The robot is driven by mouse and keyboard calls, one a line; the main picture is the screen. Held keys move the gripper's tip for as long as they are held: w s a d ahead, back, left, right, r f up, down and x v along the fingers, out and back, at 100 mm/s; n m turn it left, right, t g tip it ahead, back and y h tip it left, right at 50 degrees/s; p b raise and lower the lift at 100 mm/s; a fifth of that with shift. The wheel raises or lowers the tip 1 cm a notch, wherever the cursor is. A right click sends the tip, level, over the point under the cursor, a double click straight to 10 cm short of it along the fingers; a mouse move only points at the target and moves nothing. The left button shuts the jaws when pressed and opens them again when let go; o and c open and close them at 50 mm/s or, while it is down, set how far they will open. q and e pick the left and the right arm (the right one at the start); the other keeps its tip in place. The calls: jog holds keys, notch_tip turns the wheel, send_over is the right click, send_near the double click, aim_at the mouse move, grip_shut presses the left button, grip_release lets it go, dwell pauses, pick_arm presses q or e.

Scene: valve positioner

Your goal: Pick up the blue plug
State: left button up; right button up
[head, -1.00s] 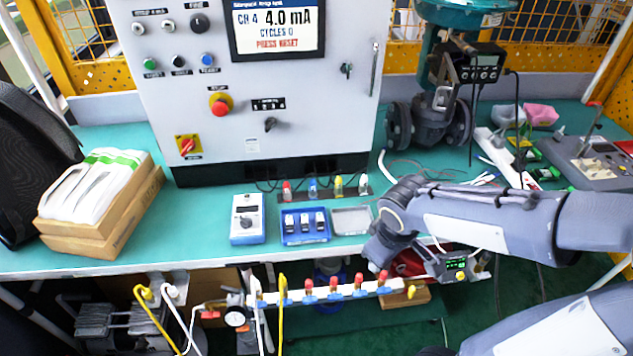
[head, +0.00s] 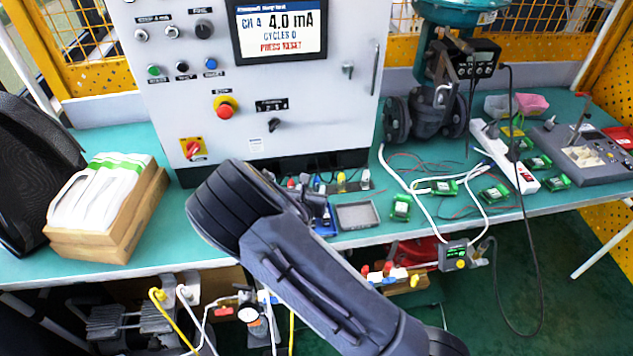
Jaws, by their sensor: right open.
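The blue plug (head: 317,181) stands in a row of coloured plugs at the foot of the grey cabinet, between a red plug (head: 291,183) and a yellow plug (head: 341,181). Its lower part is hidden. My right arm reaches up from the bottom of the head view and covers much of the bench front. My right gripper (head: 318,202) is a small dark shape just beyond the arm, close in front of the blue plug in the picture. It is open and seems empty. Whether it touches the plug is unclear. My left gripper is out of view.
A blue tray (head: 331,229) is mostly hidden behind my arm. A grey tray (head: 357,217) lies beside it. Green terminal modules (head: 401,208) and loose cables lie to the right. A cardboard box (head: 150,215) stands at the left. The cabinet (head: 310,120) rises behind the plugs.

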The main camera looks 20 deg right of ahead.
aim_at(316, 182)
jog(key=p+x, duration=0.1)
jog(key=x, duration=0.6)
jog(key=shift+s, duration=0.1)
grip_shut()
